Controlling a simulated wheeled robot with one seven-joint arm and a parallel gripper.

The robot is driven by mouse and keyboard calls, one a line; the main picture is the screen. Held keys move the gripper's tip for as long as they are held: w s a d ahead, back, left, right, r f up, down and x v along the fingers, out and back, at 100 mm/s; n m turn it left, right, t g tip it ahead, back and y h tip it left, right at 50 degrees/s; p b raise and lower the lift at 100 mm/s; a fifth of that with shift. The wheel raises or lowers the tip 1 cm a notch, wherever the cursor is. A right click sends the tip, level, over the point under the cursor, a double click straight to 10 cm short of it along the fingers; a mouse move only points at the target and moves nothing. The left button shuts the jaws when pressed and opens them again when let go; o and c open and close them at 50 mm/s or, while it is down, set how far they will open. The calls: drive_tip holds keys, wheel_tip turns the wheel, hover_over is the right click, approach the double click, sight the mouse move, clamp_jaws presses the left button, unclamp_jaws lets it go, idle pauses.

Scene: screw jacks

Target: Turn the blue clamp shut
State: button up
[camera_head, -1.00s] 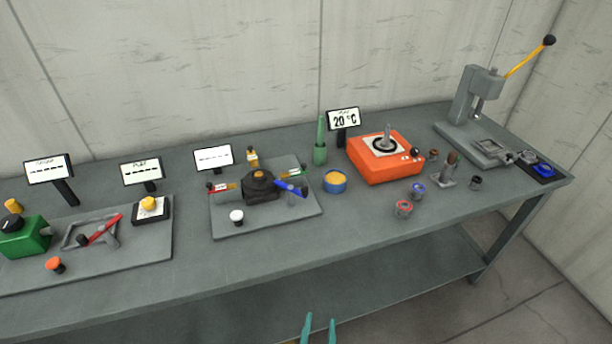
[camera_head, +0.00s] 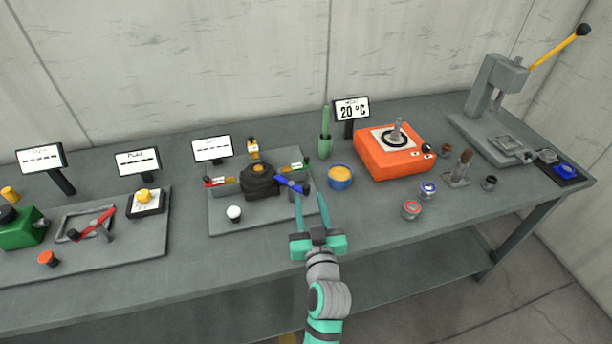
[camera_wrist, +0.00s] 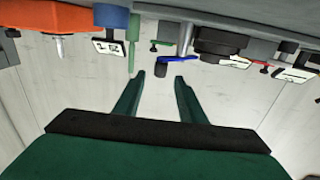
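The blue clamp (camera_head: 291,184) is a blue handle on the right side of a dark round-topped block (camera_head: 259,179), which stands on a grey plate (camera_head: 226,221). Red (camera_head: 221,182) and green (camera_head: 294,167) handled parts sit at the block's left and right. My gripper (camera_head: 312,198) is open and empty, its two teal fingers pointing toward the plate's right front, close to the blue handle in the picture. In the wrist view the blue handle (camera_wrist: 181,60) shows beyond the parted fingertips (camera_wrist: 160,76). I cannot tell the exact gap to it.
A blue-rimmed yellow pot (camera_head: 340,178) and a green holder (camera_head: 325,144) stand right of the plate. A white knob (camera_head: 234,213) is at its front. An orange hotplate (camera_head: 383,163) stands further right. The bench front (camera_head: 270,262) is mostly clear.

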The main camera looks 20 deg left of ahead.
sight(304, 185)
drive_tip(key=x, duration=0.9)
drive_tip(key=shift+s+a, duration=0.1)
drive_tip(key=shift+a, duration=0.05)
drive_tip(key=shift+w, duration=0.5)
clamp_jaws()
